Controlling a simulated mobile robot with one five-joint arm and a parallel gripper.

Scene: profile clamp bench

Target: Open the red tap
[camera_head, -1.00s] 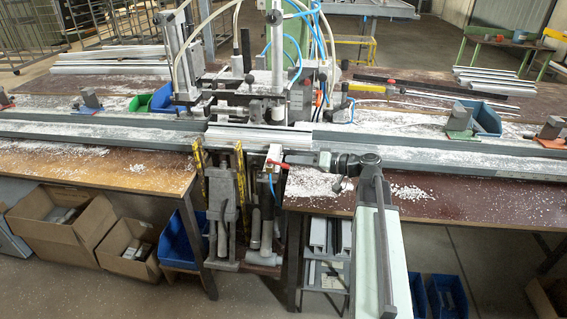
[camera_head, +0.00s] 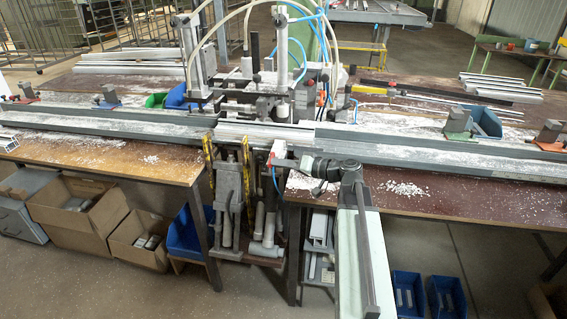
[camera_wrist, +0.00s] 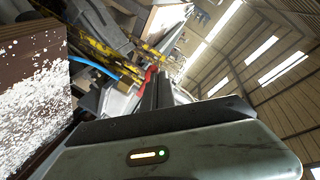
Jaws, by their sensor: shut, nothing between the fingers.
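The red tap is a small red lever (camera_head: 270,159) on a pale valve block (camera_head: 279,149) at the front edge of the bench, with a blue hose hanging below it. In the wrist view the red lever (camera_wrist: 150,76) shows just beyond my fingertips, partly hidden by them. My gripper (camera_head: 292,158) is shut and empty, close to the right side of the valve block. In the wrist view its dark fingers (camera_wrist: 156,88) lie together beside the lever. I cannot tell whether they touch it.
A long grey profile rail (camera_head: 410,154) runs along the bench behind the tap. Clamps and tools (camera_head: 228,190) hang below it to the left. White chips (camera_head: 405,188) lie on the bench to the right. A blue hose (camera_wrist: 92,66) passes near my fingers.

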